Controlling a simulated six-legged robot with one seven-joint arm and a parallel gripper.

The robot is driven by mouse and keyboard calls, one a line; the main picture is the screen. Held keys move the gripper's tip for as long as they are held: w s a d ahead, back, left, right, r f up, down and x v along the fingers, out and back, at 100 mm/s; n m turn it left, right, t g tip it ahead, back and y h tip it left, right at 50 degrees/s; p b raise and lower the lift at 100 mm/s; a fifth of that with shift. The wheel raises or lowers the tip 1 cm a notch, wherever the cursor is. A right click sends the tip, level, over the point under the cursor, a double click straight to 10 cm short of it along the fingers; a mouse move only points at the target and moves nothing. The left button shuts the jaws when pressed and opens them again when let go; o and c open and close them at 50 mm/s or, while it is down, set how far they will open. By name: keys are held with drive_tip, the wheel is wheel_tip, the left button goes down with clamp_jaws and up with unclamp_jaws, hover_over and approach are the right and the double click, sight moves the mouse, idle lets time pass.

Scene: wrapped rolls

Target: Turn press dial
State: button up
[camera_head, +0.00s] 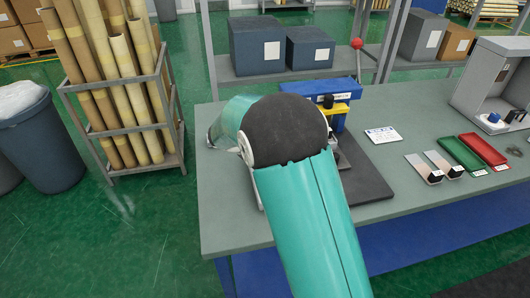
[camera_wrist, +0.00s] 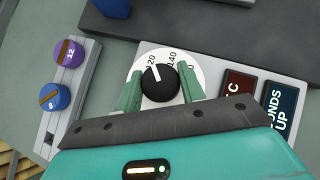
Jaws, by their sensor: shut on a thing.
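In the wrist view the press dial (camera_wrist: 161,84) is a round black knob on a white scale plate (camera_wrist: 180,58). Its white pointer line is directed up and slightly left, near a number that looks like 120; 140 shows to its right. My gripper (camera_wrist: 160,79) has its two green fingers on either side of the knob, shut on it. In the head view my arm hides the dial and the gripper. The press (camera_head: 335,95), blue and yellow with a red-ball lever (camera_head: 357,43), shows behind my arm.
A dark red panel (camera_wrist: 238,88) and a dark blue panel (camera_wrist: 280,105) sit right of the dial. On the bench (camera_head: 235,205) lie a green tray (camera_head: 461,152) and a red tray (camera_head: 484,148).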

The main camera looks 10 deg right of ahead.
drive_tip(key=m+g+h, duration=0.1)
drive_tip(key=m+g, duration=0.1)
drive_tip(key=m, duration=0.1)
drive_tip(key=shift+w+m+g, duration=0.1)
drive_tip(key=shift+m+g, duration=1.7)
drive_tip(key=shift+m, duration=0.4)
drive_tip(key=o, duration=1)
drive_tip(key=v, duration=1.3)
drive_tip(key=shift+w+a+r, duration=0.1)
drive_tip(key=shift+a+r, duration=0.05)
drive_tip(key=shift+r, duration=0.2)
